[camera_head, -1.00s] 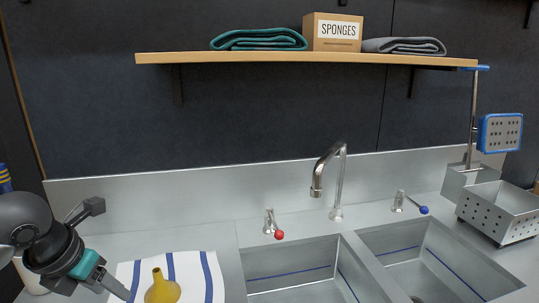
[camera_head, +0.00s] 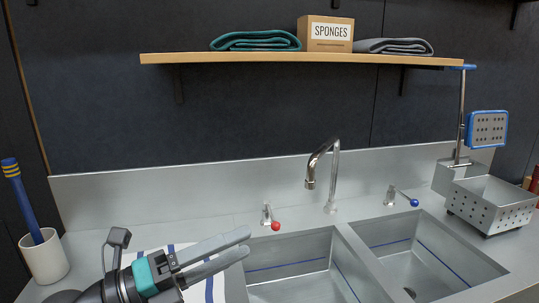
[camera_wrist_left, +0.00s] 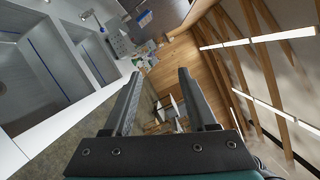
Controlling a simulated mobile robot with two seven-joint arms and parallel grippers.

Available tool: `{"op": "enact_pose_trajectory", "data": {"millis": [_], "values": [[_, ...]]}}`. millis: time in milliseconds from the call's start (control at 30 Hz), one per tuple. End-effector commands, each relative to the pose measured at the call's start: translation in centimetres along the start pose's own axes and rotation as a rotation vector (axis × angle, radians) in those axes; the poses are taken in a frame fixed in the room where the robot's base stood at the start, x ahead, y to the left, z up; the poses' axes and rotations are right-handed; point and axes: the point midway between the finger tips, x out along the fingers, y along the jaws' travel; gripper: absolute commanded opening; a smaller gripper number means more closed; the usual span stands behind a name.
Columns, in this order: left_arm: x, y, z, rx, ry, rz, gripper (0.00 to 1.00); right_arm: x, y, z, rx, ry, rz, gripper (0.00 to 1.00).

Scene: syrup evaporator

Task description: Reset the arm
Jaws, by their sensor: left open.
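My left gripper (camera_head: 247,242) is at the lower left of the head view, in front of the left sink basin's near-left corner. Its two grey fingers are apart and point right. In the left wrist view the fingers (camera_wrist_left: 159,75) stand apart with nothing between them. A striped white and blue towel (camera_head: 217,288) lies behind and beneath my left arm, partly hidden. My right gripper is in neither view.
Two sink basins (camera_head: 290,262) with a tap (camera_head: 334,175) fill the middle. A white cup (camera_head: 44,257) holding a blue-handled tool stands at left. A perforated metal basket (camera_head: 490,207) stands at right. A shelf (camera_head: 300,58) with towels and a sponge box hangs above.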

Motion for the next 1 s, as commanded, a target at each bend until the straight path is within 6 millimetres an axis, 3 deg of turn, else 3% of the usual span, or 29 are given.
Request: {"op": "enact_pose_trajectory", "data": {"millis": [133,267,400,533,667,800,1000], "values": [[-1.0,-1.8,3.2,-0.235,-0.275,-0.172,0.57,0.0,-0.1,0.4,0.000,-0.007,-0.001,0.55],[-3.4,-0.8,6.3,-0.453,-0.533,-0.253,0.57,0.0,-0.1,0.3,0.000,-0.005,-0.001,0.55],[-7.0,2.9,8.3,-0.700,-0.819,-0.268,0.57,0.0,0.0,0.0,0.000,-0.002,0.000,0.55],[-10.8,8.1,7.8,-0.938,-1.078,-0.211,0.57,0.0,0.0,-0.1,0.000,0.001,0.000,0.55],[-14.5,13.6,4.7,-1.180,-1.318,-0.087,0.57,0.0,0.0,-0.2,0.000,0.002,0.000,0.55],[-17.7,18.7,-1.4,-1.436,-1.531,0.118,0.57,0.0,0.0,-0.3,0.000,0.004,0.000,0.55],[-20.3,22.0,-10.8,-1.717,-1.700,0.436,0.57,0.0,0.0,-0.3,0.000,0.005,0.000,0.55]]}}
